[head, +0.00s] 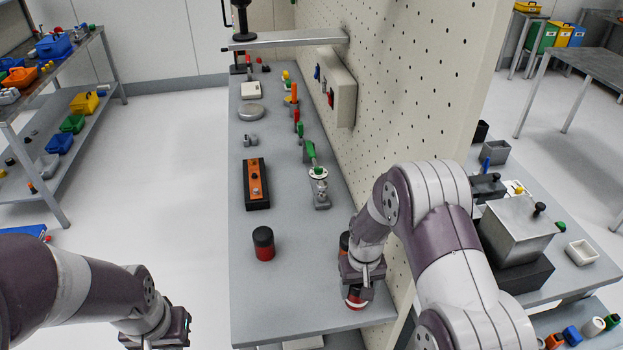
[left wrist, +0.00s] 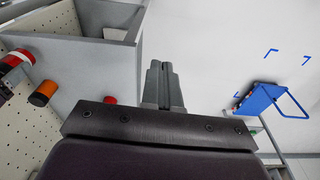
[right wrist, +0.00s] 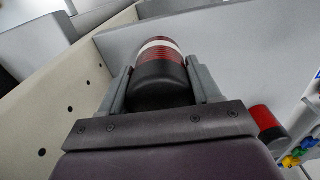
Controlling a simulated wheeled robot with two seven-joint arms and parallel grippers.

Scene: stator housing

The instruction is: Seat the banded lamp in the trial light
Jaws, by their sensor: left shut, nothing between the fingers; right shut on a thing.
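The banded lamp (right wrist: 160,62), red with a white band and a black base, is between the fingers of my right gripper (right wrist: 152,85). In the head view it shows partly below the right gripper (head: 360,283), near the front right of the bench. I cannot tell if it touches the bench. My left gripper (left wrist: 164,75) is shut and empty, left of the bench in the head view (head: 182,322). A metal fixture with a pale round top (head: 319,188) stands farther back; I cannot tell if it is the trial light.
A plain red-and-black lamp (head: 263,243) stands on the bench (head: 300,307). An orange-and-black lamp (left wrist: 43,92) is partly hidden by my right arm in the head view. A black box with an orange top (head: 256,183) lies farther back. A perforated wall (head: 415,100) borders the right side.

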